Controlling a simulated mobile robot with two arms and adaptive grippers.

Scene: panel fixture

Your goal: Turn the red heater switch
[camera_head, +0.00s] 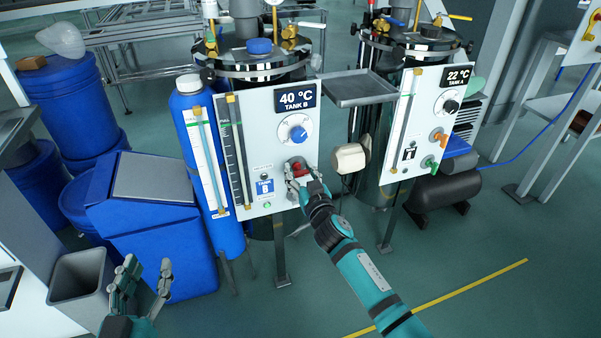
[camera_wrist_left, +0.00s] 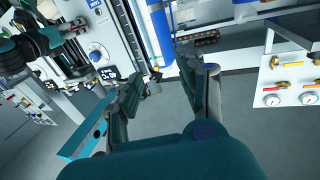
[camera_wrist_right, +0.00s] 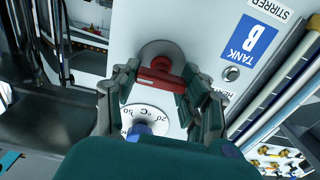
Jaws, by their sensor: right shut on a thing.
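The red heater switch (camera_wrist_right: 160,75) is a red bar handle on a round grey plate, low on the white Tank B panel (camera_head: 287,130). In the head view the switch (camera_head: 297,168) is partly hidden by my right gripper (camera_head: 297,178). In the right wrist view my right gripper (camera_wrist_right: 160,82) has a finger at each end of the red handle and is shut on it. The handle lies across the view, slightly tilted. My left gripper (camera_head: 143,280) is open and empty at the lower left, away from the panel; it also shows in the left wrist view (camera_wrist_left: 162,78).
A blue dial (camera_head: 299,133) sits above the switch, under the 40 °C display (camera_head: 297,98). A second panel for Tank A (camera_head: 430,110) stands to the right. A blue bin (camera_head: 160,230) and grey bin (camera_head: 80,285) are near my left gripper.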

